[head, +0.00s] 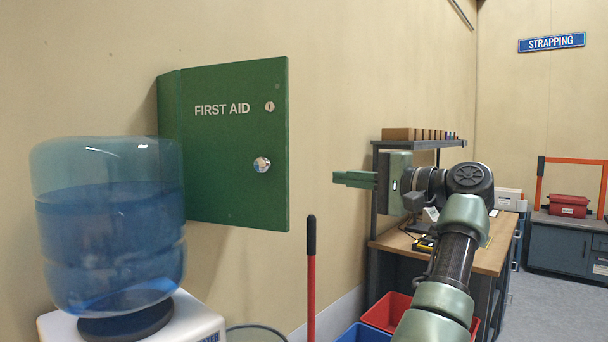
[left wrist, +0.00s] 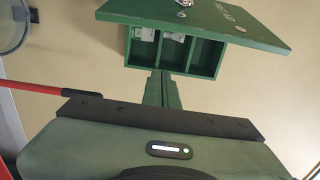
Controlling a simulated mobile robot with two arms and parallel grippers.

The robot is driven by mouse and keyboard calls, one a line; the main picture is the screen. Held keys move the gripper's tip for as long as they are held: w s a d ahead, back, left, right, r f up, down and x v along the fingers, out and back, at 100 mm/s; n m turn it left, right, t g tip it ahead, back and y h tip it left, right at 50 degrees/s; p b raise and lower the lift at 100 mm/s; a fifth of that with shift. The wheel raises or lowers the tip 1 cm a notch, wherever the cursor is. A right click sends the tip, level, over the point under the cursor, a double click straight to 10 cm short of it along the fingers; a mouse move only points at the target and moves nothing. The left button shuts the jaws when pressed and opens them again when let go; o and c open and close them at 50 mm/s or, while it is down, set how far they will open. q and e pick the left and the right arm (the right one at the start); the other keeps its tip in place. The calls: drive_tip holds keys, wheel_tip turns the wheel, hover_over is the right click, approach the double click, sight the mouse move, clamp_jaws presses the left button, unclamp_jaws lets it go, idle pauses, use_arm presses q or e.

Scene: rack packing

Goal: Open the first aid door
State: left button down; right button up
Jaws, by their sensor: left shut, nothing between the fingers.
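The green first aid cabinet (head: 170,100) hangs on the wall at the left in the head view. Its door (head: 230,165), with white lettering, a round knob (head: 262,165) and a small lock (head: 269,106), stands partly open, swung out from the wall. The left wrist view shows the door (left wrist: 200,22) apart from the cabinet body (left wrist: 204,58), with divided compartments and white packs inside. My left gripper (head: 336,179) is shut and empty, to the right of the door's free edge and apart from it. Its fingers (left wrist: 162,78) point toward the cabinet. My right gripper is not in view.
A blue water bottle (head: 110,225) on a white dispenser stands before the cabinet's lower left. A red pole with a black grip (head: 311,270) stands below and right of the door. A workbench (head: 490,257) and red bin (head: 388,311) lie behind my arm.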

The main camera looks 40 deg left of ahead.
use_arm(q)
drive_tip(key=s+a+p, duration=0.2)
drive_tip(key=s+a, duration=0.1)
drive_tip(key=a, duration=0.5)
drive_tip(key=shift+s+a, duration=0.35)
drive_tip(key=shift+s, duration=0.05)
